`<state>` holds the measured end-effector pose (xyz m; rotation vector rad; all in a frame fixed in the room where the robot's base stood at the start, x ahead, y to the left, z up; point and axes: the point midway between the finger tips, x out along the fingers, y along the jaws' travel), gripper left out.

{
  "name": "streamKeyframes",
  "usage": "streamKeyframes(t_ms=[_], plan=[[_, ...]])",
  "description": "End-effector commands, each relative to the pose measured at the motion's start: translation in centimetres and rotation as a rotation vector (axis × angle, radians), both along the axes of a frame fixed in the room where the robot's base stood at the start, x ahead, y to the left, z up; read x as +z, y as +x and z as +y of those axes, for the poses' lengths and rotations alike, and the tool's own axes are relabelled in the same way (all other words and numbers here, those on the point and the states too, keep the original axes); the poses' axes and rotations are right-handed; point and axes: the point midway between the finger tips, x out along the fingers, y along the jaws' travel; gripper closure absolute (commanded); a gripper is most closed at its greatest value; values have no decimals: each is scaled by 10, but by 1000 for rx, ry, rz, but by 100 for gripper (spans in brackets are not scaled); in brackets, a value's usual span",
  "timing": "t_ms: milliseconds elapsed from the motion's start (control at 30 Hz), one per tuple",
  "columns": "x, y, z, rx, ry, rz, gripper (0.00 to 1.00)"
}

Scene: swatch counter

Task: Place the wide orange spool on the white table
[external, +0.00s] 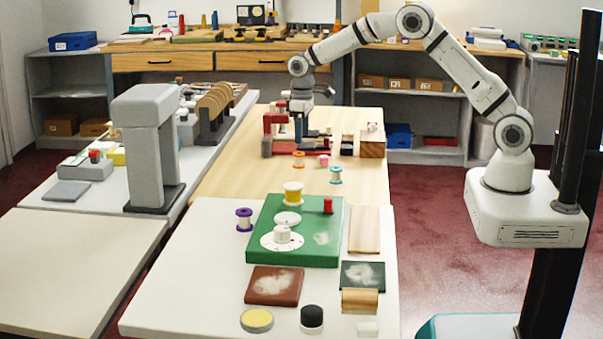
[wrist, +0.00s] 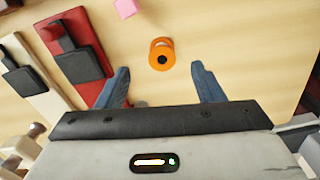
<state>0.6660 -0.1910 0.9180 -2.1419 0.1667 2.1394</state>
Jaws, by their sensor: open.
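The orange spool (external: 298,159) stands on the wooden table (external: 240,160); I cannot tell how wide it is against the others. In the wrist view the orange spool (wrist: 154,56) lies just beyond and between my fingertips, seen from above with a dark centre hole. My gripper (external: 300,132) hangs above the wooden table near the red and grey fixture; its fingers (wrist: 160,70) are apart with nothing between them. The white table (external: 190,285) is in the foreground of the external view, with clear surface at its left.
A pink piece (external: 323,160) and a teal spool (external: 336,175) stand near the orange spool. A red and black fixture (wrist: 75,50) is beside my fingers.

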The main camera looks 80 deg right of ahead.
Motion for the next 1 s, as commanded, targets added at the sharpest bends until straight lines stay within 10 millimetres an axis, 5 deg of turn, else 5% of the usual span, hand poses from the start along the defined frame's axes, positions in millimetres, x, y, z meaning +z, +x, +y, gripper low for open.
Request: streamKeyframes(t_ms=[633,1000], plan=[[-76,12,0,-1,2,4,39],[-81,12,0,-1,0,2,44]])
